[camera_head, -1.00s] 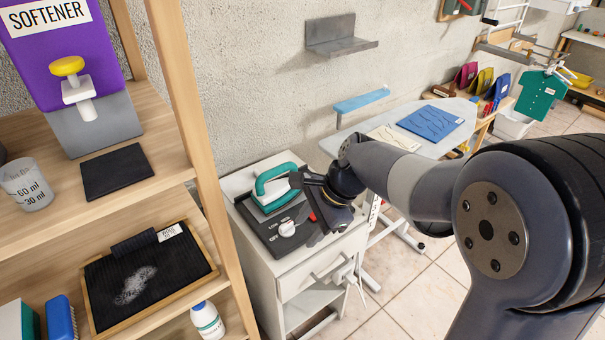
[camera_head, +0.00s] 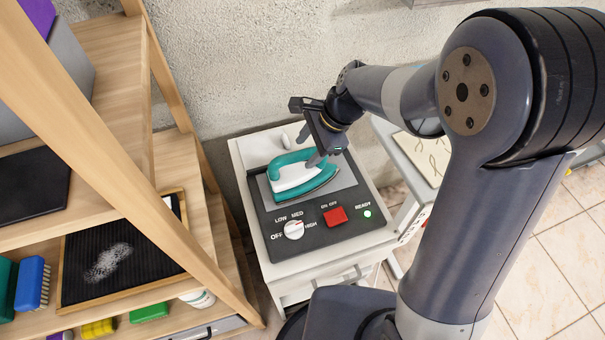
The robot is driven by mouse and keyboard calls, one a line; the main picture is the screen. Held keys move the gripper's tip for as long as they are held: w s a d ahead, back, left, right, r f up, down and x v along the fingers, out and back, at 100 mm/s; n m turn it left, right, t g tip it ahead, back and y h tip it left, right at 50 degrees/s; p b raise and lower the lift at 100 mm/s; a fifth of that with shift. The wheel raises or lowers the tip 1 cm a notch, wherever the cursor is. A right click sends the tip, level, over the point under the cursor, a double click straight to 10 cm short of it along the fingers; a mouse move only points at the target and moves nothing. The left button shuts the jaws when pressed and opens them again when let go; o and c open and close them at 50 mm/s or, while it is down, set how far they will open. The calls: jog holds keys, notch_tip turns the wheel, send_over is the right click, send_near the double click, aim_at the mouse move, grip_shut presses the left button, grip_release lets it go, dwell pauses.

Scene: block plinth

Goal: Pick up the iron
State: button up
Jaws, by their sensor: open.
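The iron (camera_head: 297,177) has a teal handle and a white and teal body. It rests on a grey plate of a dark control panel (camera_head: 270,235) on top of a white cabinet (camera_head: 277,270). My gripper (camera_head: 312,150) is open, at the far right side of the iron near its handle. One finger overlaps the iron in the picture; I cannot tell if it touches. The panel has a white dial (camera_head: 294,229) turned towards HIGH, a red switch (camera_head: 335,216) and a lit green READY light (camera_head: 367,213).
A wooden shelf unit (camera_head: 160,245) stands close on the left, with a dark tray (camera_head: 100,260) and several brushes. A rough grey wall (camera_head: 240,60) is behind the cabinet. An ironing board (camera_head: 405,150) is to the right, partly behind my arm. Tiled floor (camera_head: 530,250) is clear at right.

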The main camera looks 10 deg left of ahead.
aim_at(301, 158)
jog(key=x, duration=0.5)
jog(key=shift+w+d, duration=0.15)
grip_shut()
dwell(0.4)
dwell(0.9)
